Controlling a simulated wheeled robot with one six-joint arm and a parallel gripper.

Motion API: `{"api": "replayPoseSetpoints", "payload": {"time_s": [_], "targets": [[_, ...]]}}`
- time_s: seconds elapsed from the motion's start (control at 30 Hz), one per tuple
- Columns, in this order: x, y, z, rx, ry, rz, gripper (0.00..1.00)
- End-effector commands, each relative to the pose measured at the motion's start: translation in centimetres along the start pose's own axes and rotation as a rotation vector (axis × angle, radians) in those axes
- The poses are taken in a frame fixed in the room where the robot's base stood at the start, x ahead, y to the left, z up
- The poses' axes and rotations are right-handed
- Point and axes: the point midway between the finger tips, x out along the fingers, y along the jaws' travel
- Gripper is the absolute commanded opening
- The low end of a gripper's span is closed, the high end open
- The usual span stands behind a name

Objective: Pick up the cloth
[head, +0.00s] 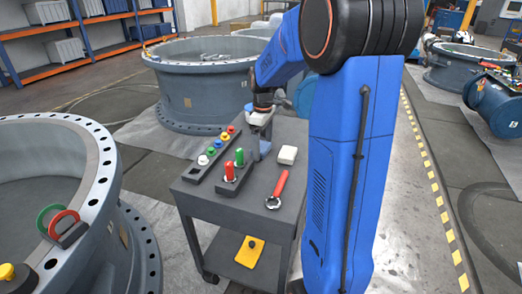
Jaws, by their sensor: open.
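A small off-white block-shaped piece (287,155), which looks like the folded cloth, lies on the right back part of the dark cart's top (240,200).
On the cart are a rack with several coloured knobs (212,154), a holder with red and green handles (233,172) and a red-handled wrench (277,190). A yellow piece (249,251) lies on the lower shelf. Large grey flanged valve bodies stand left (85,160) and behind (200,85).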

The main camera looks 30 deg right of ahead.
Motion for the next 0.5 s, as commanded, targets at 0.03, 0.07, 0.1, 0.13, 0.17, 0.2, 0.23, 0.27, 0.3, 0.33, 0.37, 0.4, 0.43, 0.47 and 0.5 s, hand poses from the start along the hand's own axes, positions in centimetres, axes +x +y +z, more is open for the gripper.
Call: {"api": "replayPoseSetpoints", "payload": {"time_s": [0.03, 0.07, 0.1, 0.13, 0.17, 0.2, 0.23, 0.27, 0.3, 0.33, 0.37, 0.4, 0.43, 0.47, 0.5], "targets": [[0.01, 0.0, 0.0, 0.0, 0.0, 0.0, 0.88], [0.0, 0.0, 0.0, 0.0, 0.0, 0.0, 0.88], [-0.01, 0.0, 0.0, 0.0, 0.0, 0.0, 0.88], [-0.01, 0.0, 0.0, 0.0, 0.0, 0.0, 0.88], [-0.01, 0.0, 0.0, 0.0, 0.0, 0.0, 0.86], [-0.01, 0.0, 0.0, 0.0, 0.0, 0.0, 0.76], [-0.01, 0.0, 0.0, 0.0, 0.0, 0.0, 0.69], [-0.01, 0.0, 0.0, 0.0, 0.0, 0.0, 0.62], [-0.02, 0.0, 0.0, 0.0, 0.0, 0.0, 0.52], [-0.02, 0.0, 0.0, 0.0, 0.0, 0.0, 0.45], [-0.02, 0.0, 0.0, 0.0, 0.0, 0.0, 0.44], [-0.02, 0.01, 0.0, 0.0, 0.0, 0.0, 0.44], [-0.02, 0.01, 0.0, 0.0, 0.0, 0.0, 0.44], [-0.02, 0.01, 0.0, 0.0, 0.0, 0.0, 0.44], [-0.03, 0.01, 0.0, 0.0, 0.0, 0.0, 0.44]]}}
